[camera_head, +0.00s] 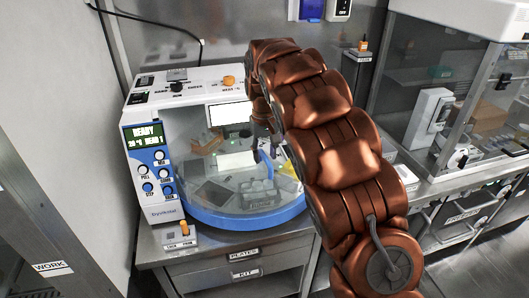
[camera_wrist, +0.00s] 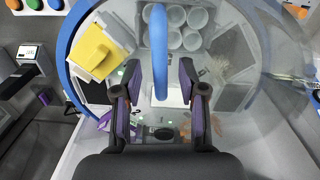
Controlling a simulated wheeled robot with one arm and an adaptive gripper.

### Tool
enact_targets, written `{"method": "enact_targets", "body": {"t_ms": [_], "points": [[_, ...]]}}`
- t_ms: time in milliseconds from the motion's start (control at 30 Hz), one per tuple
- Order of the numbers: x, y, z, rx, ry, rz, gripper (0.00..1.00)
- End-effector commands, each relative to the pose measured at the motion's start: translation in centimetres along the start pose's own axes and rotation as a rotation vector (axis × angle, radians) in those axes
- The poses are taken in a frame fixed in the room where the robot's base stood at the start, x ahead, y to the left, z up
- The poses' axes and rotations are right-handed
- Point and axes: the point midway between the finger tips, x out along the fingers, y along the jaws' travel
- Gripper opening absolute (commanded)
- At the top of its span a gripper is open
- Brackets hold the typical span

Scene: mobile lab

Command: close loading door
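The machine (camera_head: 155,150) is white with a green screen that reads READY. Its loading door (camera_head: 225,208) is a clear curved cover above a blue rim, and a blue loop handle (camera_head: 265,162) stands on it. I cannot tell how far the door is from shut. My gripper (camera_head: 266,143) is at the door's upper right, partly hidden by my copper arm. In the wrist view my gripper (camera_wrist: 160,75) is open, one finger on each side of the blue handle (camera_wrist: 160,40). The fingers look apart from it; contact cannot be made out.
Through the clear cover, several white cups (camera_wrist: 185,25) and a yellow block (camera_wrist: 95,50) show inside the machine. A steel bench with drawers (camera_head: 245,270) is below. A glass-fronted cabinet (camera_head: 450,90) stands at right. A grey wall panel (camera_head: 55,120) is close at left.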

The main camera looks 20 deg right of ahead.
Motion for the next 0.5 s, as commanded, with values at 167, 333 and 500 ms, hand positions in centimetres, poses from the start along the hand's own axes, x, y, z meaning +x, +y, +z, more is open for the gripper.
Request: {"method": "enact_targets", "body": {"t_ms": [167,333,500], "points": [[-0.01,0.00,0.00,0.000,0.000,0.000,0.24],[-0.01,0.00,-0.01,0.000,0.000,0.000,0.06],[-0.02,0.00,-0.01,0.000,0.000,0.000,0.00]]}}
